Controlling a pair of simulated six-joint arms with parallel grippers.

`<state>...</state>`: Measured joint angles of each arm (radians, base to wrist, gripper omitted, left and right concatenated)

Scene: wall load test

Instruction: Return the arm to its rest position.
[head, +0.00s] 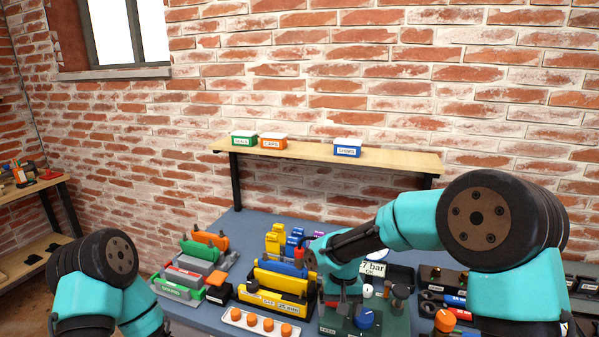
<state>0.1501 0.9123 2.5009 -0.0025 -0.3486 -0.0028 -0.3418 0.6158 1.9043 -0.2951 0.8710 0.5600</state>
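My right arm comes in from the right and bends down over the bench. Its gripper (343,296) points down at the dark green block (342,322) with a blue knob (365,318) on it. The fingers are small and partly hidden, so I cannot tell whether they are open, shut or touching anything. My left arm shows only at the bottom left, as a teal and black joint. The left gripper is out of the frame.
The blue-grey bench (262,222) is crowded with yellow, green and grey fixtures. A white tray with orange caps (252,320) lies at the front. A wooden shelf (310,154) with three labelled boxes stands at the back. Clear space lies above the shelf.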

